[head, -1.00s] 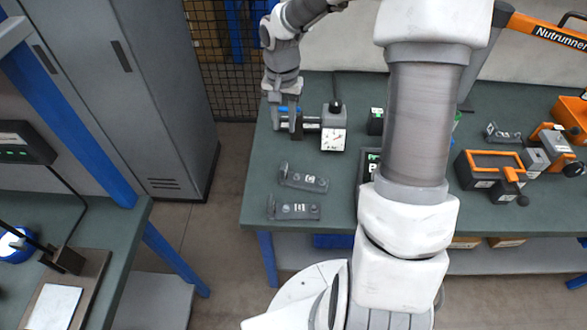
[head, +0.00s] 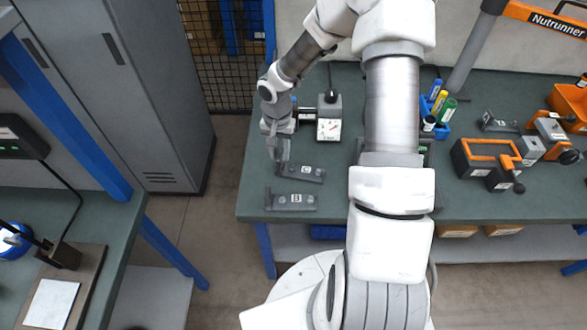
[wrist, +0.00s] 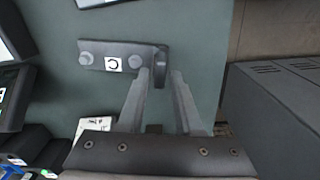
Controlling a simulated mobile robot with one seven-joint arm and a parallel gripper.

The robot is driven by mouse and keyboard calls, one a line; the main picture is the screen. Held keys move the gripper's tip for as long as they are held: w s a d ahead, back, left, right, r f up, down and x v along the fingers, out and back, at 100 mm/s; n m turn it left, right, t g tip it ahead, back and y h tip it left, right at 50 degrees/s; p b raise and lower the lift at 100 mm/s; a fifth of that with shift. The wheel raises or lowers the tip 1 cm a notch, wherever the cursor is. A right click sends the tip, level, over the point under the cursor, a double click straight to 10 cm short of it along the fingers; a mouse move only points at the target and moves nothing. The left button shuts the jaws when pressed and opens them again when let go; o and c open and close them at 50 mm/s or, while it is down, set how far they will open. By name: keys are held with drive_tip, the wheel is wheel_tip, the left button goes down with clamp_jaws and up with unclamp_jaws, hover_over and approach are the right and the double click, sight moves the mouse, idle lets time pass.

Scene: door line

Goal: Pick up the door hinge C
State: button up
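Door hinge C (head: 314,175) is a dark grey bracket with a white letter label, lying on the green bench. Its upright end flange is on the left in the head view. The hinge also shows in the wrist view (wrist: 100,56), with two round bolts and the flange at its right end. My gripper (head: 279,158) is over that flange end, pointing down. In the wrist view my gripper (wrist: 161,74) is open, with the flange end between the lines of its two fingertips. I cannot tell whether the fingers touch it.
A similar hinge labelled B (head: 291,202) lies in front, near the bench edge. A gauge with a dial (head: 329,128) stands behind hinge C. A blue holder with coloured bottles (head: 440,110) and an orange-framed fixture (head: 492,158) are right. A grey cabinet (head: 150,90) stands left.

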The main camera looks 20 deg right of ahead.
drive_tip(key=shift+f, duration=1.3)
clamp_jaws()
drive_tip(key=shift+r, duration=0.1)
